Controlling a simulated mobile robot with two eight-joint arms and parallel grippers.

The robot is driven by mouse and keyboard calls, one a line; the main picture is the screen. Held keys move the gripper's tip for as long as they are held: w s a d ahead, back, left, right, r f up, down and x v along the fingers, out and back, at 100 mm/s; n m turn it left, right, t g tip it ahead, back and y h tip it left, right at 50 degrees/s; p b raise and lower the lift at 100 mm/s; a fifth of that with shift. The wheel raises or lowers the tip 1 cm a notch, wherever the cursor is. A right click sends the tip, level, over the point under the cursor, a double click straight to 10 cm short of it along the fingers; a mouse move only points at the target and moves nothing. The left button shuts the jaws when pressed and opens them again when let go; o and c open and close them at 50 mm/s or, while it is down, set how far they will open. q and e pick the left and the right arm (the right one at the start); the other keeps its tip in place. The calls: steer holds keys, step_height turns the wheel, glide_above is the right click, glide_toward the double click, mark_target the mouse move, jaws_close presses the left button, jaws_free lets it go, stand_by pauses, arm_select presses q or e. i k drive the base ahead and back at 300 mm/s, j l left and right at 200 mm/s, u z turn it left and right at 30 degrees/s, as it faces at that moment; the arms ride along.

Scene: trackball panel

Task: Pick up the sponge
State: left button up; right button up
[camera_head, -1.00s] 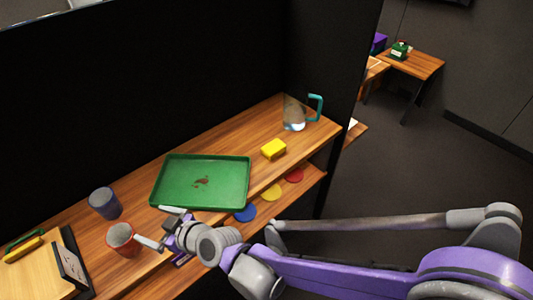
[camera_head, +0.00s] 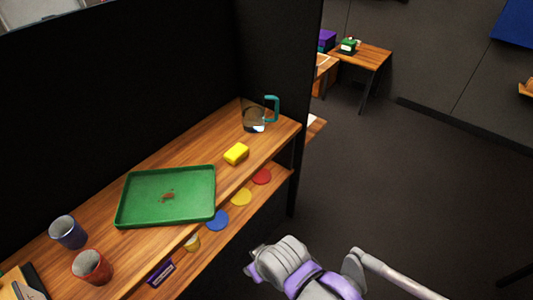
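The yellow sponge (camera_head: 236,153) lies on the upper wooden shelf, between the green tray (camera_head: 125,211) and the glass jug with a teal handle (camera_head: 254,120). Nothing touches it. One purple and grey arm of mine shows at the bottom right, in front of the shelf and well below the sponge. Its gripper fingers are not visible. My other arm is not in view.
A blue cup (camera_head: 68,234) and a red cup (camera_head: 92,268) stand left of the tray. Blue (camera_head: 216,220), yellow (camera_head: 242,197) and red (camera_head: 261,176) discs lie on the lower shelf. A dark panel (camera_head: 120,90) rises behind. Open floor (camera_head: 400,190) lies to the right.

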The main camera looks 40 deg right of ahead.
mark_target(239, 152)
steer(key=j+z, duration=0.1)
steer(key=z, duration=0.4)
steer(key=j+z, duration=0.1)
steer(key=z, duration=0.35)
steer(key=k+j+z, duration=0.1)
steer(key=z, duration=0.4)
steer(key=i+j, duration=0.3)
steer(key=j, duration=0.2)
